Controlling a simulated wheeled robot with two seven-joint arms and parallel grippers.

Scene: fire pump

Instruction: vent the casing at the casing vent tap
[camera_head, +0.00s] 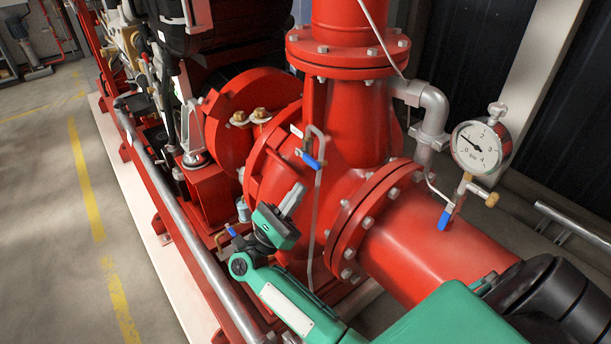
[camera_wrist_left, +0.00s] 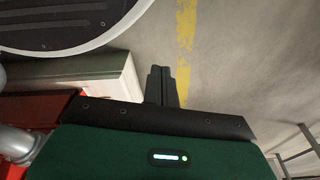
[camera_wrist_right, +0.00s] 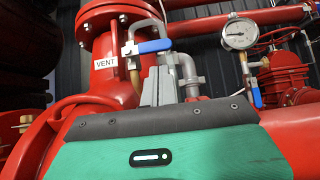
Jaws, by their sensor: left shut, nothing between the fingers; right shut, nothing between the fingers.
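The casing vent tap has a blue lever (camera_head: 313,160) at a thin bent grey pipe on the red pump casing (camera_head: 345,140). In the right wrist view the blue lever (camera_wrist_right: 150,46) lies roughly level, right of a "VENT" label (camera_wrist_right: 106,63). My right gripper (camera_head: 295,196) is shut and empty, below and left of the lever in the head view. In the right wrist view its fingers (camera_wrist_right: 158,85) point up just below the lever; contact cannot be told but they look apart. My left gripper (camera_wrist_left: 161,84) is shut and empty over the floor.
A pressure gauge (camera_head: 481,147) with a second blue lever (camera_head: 444,219) stands on the red pipe at the right. A grey elbow pipe (camera_head: 432,105) is behind the casing. A grey rail (camera_head: 182,240) runs along the left. Open floor (camera_head: 40,220) lies beyond it.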

